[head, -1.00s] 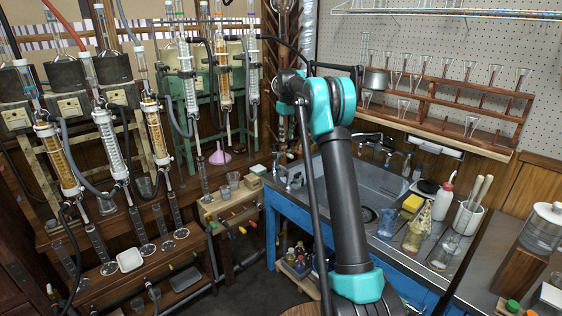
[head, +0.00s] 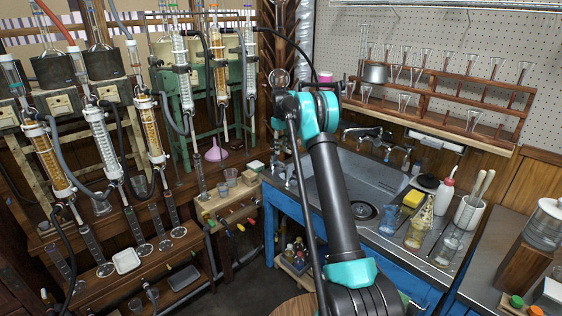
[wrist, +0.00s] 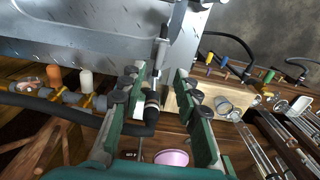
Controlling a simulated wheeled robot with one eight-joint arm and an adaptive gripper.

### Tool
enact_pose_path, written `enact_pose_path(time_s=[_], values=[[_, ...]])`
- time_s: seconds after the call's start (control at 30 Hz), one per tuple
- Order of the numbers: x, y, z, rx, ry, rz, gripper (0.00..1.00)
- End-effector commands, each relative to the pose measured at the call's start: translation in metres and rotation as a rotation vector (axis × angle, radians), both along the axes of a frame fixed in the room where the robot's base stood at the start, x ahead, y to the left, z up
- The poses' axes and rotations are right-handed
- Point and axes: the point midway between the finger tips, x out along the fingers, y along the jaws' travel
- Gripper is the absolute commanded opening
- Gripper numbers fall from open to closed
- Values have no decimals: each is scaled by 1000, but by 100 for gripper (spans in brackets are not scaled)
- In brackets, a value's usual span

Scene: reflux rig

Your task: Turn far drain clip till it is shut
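My gripper (wrist: 161,70) shows in the wrist view with two green fingers and dark pads. The fingers are spread apart and none touches a thing clearly. Between them, farther off, are a metal tap-like fitting (wrist: 160,50) and a black piece with a pale band (wrist: 152,97); I cannot tell whether these belong to the far drain clip. Coloured knobs (wrist: 222,61) sit on a wooden rack to the right in the wrist view; similar knobs (head: 241,230) show in the head view. I cannot make out which part is the drain clip. In the head view the gripper is hidden.
A steel sink (head: 385,177) on a blue frame stands right of the glass condensers (head: 108,140). A black hose (wrist: 60,105) crosses the wrist view at left. A pink funnel (head: 217,151) and beakers (head: 230,176) stand near the rack. Dark floor lies between the benches.

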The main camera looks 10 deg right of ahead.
Motion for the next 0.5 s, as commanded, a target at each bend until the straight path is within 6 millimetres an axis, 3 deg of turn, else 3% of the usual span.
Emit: enact_pose_path(time_s=[0.23, 0.5], values=[[0, 0, -46, 0, 0, 0, 32], [0, 0, -69, 0, 0, 0, 32]])
